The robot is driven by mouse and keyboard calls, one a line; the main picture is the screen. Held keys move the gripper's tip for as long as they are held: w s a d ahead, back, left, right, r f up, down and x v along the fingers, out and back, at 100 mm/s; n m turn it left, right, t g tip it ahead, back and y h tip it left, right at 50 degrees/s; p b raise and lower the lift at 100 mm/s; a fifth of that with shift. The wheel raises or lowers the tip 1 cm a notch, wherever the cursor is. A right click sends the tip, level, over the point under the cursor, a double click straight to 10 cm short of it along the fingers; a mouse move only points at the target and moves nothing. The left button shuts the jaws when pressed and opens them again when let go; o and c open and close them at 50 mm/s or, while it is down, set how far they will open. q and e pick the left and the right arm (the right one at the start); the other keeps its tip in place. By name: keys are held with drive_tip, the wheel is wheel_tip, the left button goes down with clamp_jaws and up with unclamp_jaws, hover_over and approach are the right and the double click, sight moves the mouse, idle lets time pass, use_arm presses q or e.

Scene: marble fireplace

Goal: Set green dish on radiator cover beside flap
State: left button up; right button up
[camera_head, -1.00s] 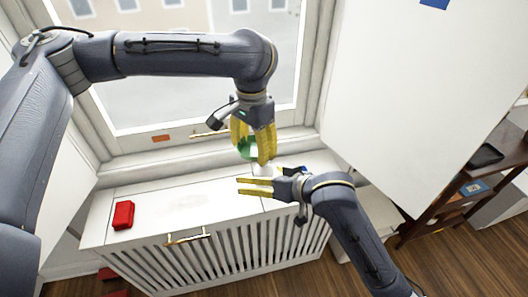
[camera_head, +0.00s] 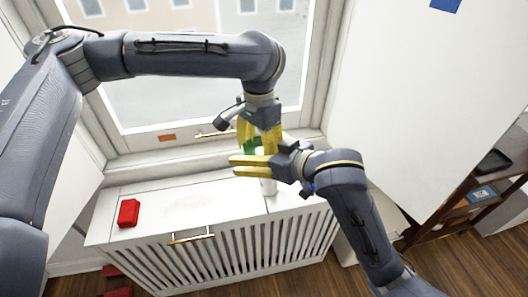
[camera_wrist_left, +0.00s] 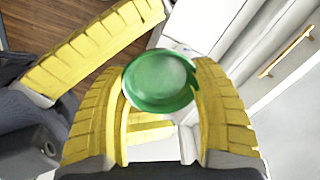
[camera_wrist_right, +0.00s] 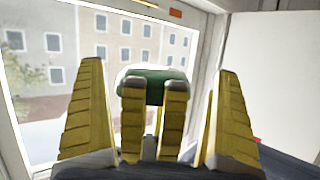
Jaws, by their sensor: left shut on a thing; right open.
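The green dish (camera_head: 249,145) is held between the yellow fingers of my left gripper (camera_head: 260,148), above the back of the radiator cover. In the left wrist view the round dish (camera_wrist_left: 160,82) sits between both fingers. My right gripper (camera_head: 251,166) is open, its fingers pointing left just in front of and below the dish. In the right wrist view the dish (camera_wrist_right: 155,84) and my left fingers show between my right fingers; contact cannot be told. The white radiator cover (camera_head: 165,205) has a slatted front. Its flap, with a brass handle (camera_head: 192,237), looks closed.
A red block (camera_head: 129,213) lies on the cover's left end. A white cylinder (camera_head: 268,187) stands on top, below my grippers. A blue object (camera_head: 307,188) is partly hidden by my right arm. The window is behind, and a dark shelf (camera_head: 480,180) is at right.

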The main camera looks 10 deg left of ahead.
drive_tip(key=shift+w+a+f, duration=0.15)
drive_tip(key=shift+w+a, duration=0.05)
drive_tip(key=shift+s+a, duration=0.1)
drive_tip(key=c, duration=1.5)
use_arm(q)
drive_tip(key=o, duration=0.9)
use_arm(e)
drive_tip(key=shift+c, duration=0.5)
use_arm(q)
drive_tip(key=shift+o, duration=1)
use_arm(e)
drive_tip(key=shift+c, duration=1.4)
use_arm(q)
drive_tip(key=o, duration=0.3)
use_arm(e)
drive_tip(key=shift+c, duration=0.2)
use_arm(q)
drive_tip(key=shift+r, duration=0.1)
